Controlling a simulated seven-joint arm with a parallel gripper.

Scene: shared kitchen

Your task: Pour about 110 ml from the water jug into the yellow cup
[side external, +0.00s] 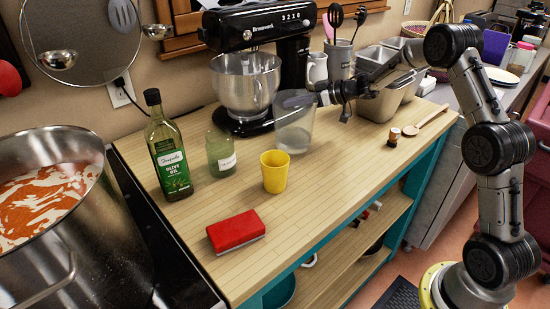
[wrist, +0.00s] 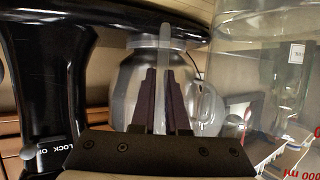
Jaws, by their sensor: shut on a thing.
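The water jug (side external: 293,130) is a clear, see-through vessel in the side external view. It looks upright, at the middle of the wooden counter in front of the mixer. I cannot tell whether its base touches the counter, and its water level is not clear. My gripper (side external: 298,100) is at the jug's upper part. In the wrist view, my gripper's dark fingers (wrist: 165,100) are closed on a pale strip that looks like the jug's handle; the jug's clear wall (wrist: 240,70) fills the right side. The yellow cup (side external: 274,173) stands upright on the counter, in front and left of the jug. Its inside bottom is hidden.
The black mixer (side external: 262,30) with its steel bowl (side external: 245,82) stands close behind the jug. An olive oil bottle (side external: 167,150) and a glass jar (side external: 220,153) stand left of the cup. A red sponge (side external: 236,230) lies in front.

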